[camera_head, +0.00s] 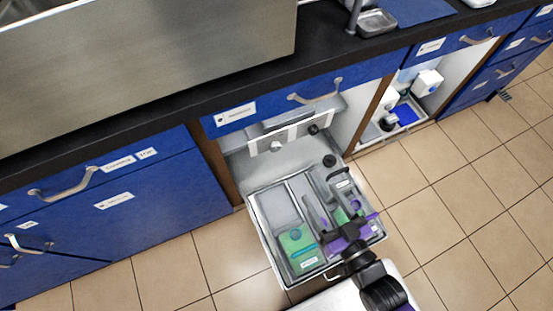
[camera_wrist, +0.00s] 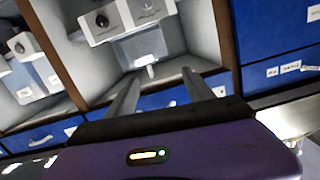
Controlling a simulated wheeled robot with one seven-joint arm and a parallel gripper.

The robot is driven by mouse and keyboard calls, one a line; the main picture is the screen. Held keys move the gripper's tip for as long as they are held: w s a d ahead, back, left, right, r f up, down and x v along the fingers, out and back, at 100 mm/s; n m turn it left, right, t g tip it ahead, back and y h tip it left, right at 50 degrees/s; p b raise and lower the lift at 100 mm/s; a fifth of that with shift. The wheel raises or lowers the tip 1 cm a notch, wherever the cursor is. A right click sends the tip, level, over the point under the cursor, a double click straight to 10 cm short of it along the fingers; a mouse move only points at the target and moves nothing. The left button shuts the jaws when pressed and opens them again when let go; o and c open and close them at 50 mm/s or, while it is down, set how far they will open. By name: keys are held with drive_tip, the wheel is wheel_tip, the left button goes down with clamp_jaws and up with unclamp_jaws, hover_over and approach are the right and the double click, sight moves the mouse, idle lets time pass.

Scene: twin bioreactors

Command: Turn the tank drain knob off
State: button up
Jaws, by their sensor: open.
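A pale control panel (camera_head: 291,134) is mounted inside the open cabinet bay. It carries a light knob (camera_head: 276,146) on the left and a dark knob (camera_head: 313,129) on the right. The panel also shows at the top of the wrist view (camera_wrist: 122,22), with the dark knob (camera_wrist: 101,20) at left and the light knob (camera_wrist: 146,5) partly cut off. The labels are too small to read, so I cannot tell which is the tank drain knob. My gripper (camera_head: 325,192) is open and empty, apart from the panel, above the pulled-out tray. Its two fingers (camera_wrist: 162,75) point into the bay.
The pulled-out tray (camera_head: 262,232) holds a green box (camera_head: 299,249) and grey containers below my gripper. The bay has side walls and a black countertop (camera_head: 200,110) above. A second open bay (camera_head: 397,103) lies to the right. Tiled floor (camera_head: 450,190) is clear at right.

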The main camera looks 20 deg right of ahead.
drive_tip(key=w+f+b, duration=0.7)
drive_tip(key=w+f, duration=0.3)
drive_tip(key=f, duration=0.3)
drive_tip(key=m+t+b, duration=0.1)
drive_tip(key=b, duration=0.4)
approach(276, 149)
drive_tip(key=w, duration=0.2)
drive_tip(key=shift+w+f+b, duration=0.2)
drive_tip(key=shift+w+b, duration=0.25)
drive_tip(key=shift+w, duration=1.35)
drive_tip(key=shift+w+f+b, duration=0.15)
drive_tip(key=shift+w+b, duration=0.25)
drive_tip(key=shift+w, duration=1.45)
clamp_jaws()
